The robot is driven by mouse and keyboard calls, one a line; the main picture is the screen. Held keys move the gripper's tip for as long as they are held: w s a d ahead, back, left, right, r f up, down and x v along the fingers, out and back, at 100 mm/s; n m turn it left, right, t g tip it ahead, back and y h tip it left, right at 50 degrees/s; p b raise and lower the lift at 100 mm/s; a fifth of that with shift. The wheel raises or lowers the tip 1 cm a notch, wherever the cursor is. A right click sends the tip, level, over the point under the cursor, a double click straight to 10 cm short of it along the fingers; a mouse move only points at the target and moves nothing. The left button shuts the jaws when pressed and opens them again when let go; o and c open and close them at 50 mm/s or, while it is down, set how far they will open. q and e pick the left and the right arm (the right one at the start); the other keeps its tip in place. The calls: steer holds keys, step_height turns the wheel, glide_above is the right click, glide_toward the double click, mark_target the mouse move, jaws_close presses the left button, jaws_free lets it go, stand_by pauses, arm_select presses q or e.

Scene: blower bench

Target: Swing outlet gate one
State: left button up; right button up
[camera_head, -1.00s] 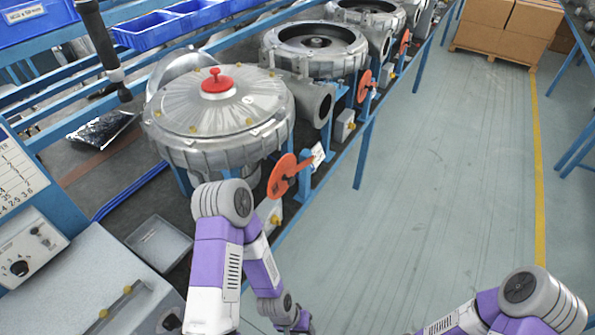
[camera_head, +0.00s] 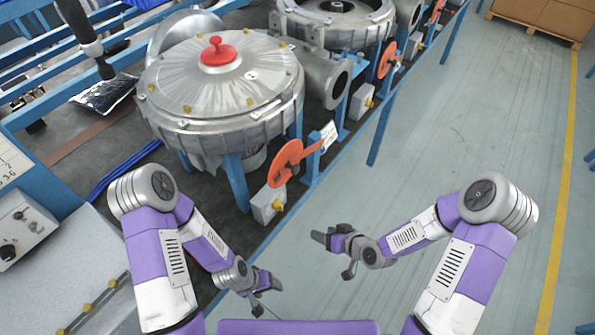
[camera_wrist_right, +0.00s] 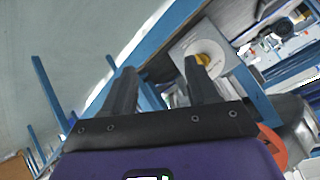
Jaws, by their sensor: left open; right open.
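The nearest outlet gate is an orange disc (camera_head: 285,163) with an orange arm reaching right to a white tag (camera_head: 329,136). It stands at the front edge of the bench beside the nearest blower (camera_head: 220,100), a grey drum with a red knob on top. My left gripper (camera_head: 268,284) is open and empty, below the gate and in front of the bench. My right gripper (camera_head: 324,238) is open and empty, below and right of the gate and apart from it. In the right wrist view its two fingers (camera_wrist_right: 160,75) are spread, and part of an orange disc (camera_wrist_right: 273,146) shows at lower right.
A small grey box with a yellow knob (camera_head: 268,205) sits under the gate; a similar one shows in the wrist view (camera_wrist_right: 205,50). A second blower (camera_head: 335,25) with its own orange gate (camera_head: 387,60) stands further back. Blue legs line the bench. The floor (camera_head: 460,110) to the right is clear.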

steer(key=w+r+n+t+y, duration=0.3)
steer(key=w+r+n, duration=0.2)
steer(key=r, duration=0.5)
steer(key=n+y, duration=0.4)
steer(key=n, duration=0.1)
glide_toward(298, 171)
steer(key=x, duration=0.7)
steer(key=shift+w+a, duration=0.15)
steer(key=shift+a, duration=0.2)
steer(key=shift+w+a, duration=0.2)
jaws_close()
